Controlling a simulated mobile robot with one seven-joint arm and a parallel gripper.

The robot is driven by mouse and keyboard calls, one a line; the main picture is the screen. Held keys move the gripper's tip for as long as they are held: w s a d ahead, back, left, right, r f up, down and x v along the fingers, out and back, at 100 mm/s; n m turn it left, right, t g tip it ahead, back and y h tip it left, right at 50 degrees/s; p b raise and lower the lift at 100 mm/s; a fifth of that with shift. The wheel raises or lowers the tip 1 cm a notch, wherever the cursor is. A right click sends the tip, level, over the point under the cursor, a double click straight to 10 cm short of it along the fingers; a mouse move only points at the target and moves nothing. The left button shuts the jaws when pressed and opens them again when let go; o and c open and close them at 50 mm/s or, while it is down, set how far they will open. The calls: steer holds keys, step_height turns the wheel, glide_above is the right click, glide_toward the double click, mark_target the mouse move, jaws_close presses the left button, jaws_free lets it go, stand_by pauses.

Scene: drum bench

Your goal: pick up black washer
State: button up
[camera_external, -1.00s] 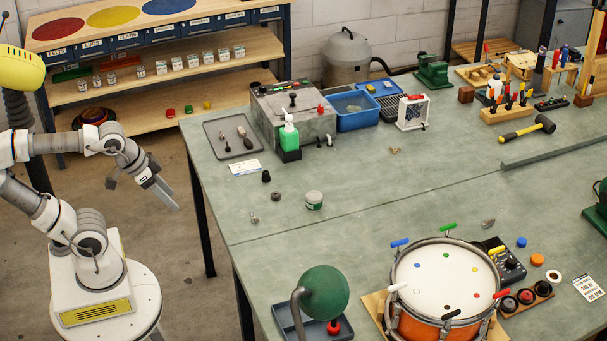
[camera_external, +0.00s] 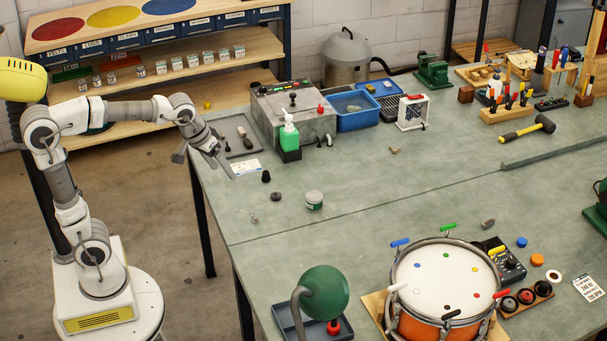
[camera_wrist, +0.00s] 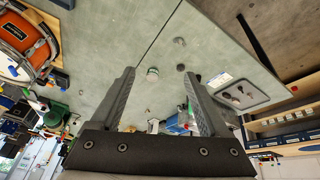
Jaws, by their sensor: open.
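In the wrist view the washer (camera_wrist: 180,68) shows as a dark disc between the fingers, close to the right fingertip. My gripper (camera_external: 205,167) is open and empty at the bench's left edge, above and to the left of the washer. Both fingers are apart in the wrist view (camera_wrist: 159,73). Nothing hides the washer.
A white label (camera_external: 245,167) and a grey tray (camera_external: 226,146) lie near the gripper. A green bottle (camera_external: 289,138) stands behind.

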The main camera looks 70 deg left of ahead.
steer(key=w+a+f+n+y+b, duration=0.1)
steer(key=w+a+f+n+b, duration=0.15)
steer(key=w+a+f, duration=0.45)
steer(key=n+g+y, duration=0.2)
steer(key=n, duration=0.1)
glide_toward(276, 194)
steer(key=shift+h, duration=0.3)
steer(key=b+x, duration=0.3)
steer(key=x, duration=0.5)
steer(key=shift+a, duration=0.2)
jaws_close()
